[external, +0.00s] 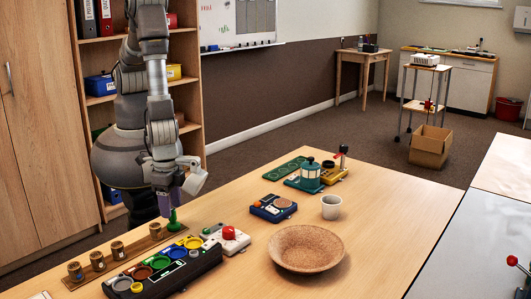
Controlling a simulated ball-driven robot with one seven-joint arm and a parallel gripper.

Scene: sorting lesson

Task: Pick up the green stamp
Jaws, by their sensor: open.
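The green stamp (174,224) stands at the far right end of a wooden strip (139,245) on the table's left side. My gripper (171,206) points down directly above the stamp, with its purple fingers at the stamp's top. The jaws are open. The stamp's upper part is partly hidden by the fingers, and I cannot tell whether they touch it.
Several brown stamps (97,258) stand along the same strip. A black tray with coloured discs (155,278) lies close in front. A box with a red knob (230,238), a cork bowl (306,249) and a white cup (331,207) are farther right.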

